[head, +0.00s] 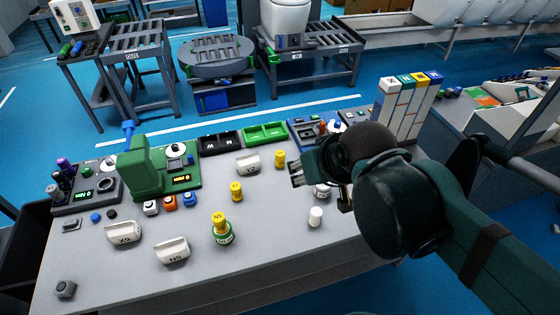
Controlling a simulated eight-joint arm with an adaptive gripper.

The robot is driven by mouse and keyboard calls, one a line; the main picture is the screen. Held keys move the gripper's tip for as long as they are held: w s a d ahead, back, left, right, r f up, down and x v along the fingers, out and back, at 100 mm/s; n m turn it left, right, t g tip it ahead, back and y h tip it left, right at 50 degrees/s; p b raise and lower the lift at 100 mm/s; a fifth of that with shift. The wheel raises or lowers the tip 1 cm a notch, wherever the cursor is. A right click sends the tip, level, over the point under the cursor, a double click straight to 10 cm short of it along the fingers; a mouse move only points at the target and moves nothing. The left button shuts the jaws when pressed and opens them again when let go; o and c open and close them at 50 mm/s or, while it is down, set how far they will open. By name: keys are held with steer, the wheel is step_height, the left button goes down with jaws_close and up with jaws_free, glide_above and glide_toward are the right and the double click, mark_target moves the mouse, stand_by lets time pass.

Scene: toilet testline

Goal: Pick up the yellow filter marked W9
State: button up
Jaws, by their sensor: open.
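Several small yellow filters stand on the grey table: one at the back (280,159), one mid-table (236,191), and one on top of a green-and-white cylinder (222,238) nearer the front. My gripper (296,174) reaches in from the right, pointing left, open and empty. It is to the right of the back filter and apart from it. My arm hides part of the table behind it.
White labelled pieces lie at the front left (124,233), front middle (172,251) and back (248,163). A white cylinder (315,217) stands below my gripper. A green press-like device (145,165) stands at left, black (219,141) and green (265,132) trays behind. The front right is clear.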

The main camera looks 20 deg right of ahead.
steer(key=shift+o, duration=0.5)
steer(key=shift+w, duration=0.15)
steer(key=m+g+b, duration=0.3)
steer(key=m+g, duration=0.4)
steer(key=m, duration=1.3)
glide_above(280, 153)
step_height(280, 153, down, 26)
steer(key=shift+f, duration=0.55)
steer(key=shift+f, duration=0.1)
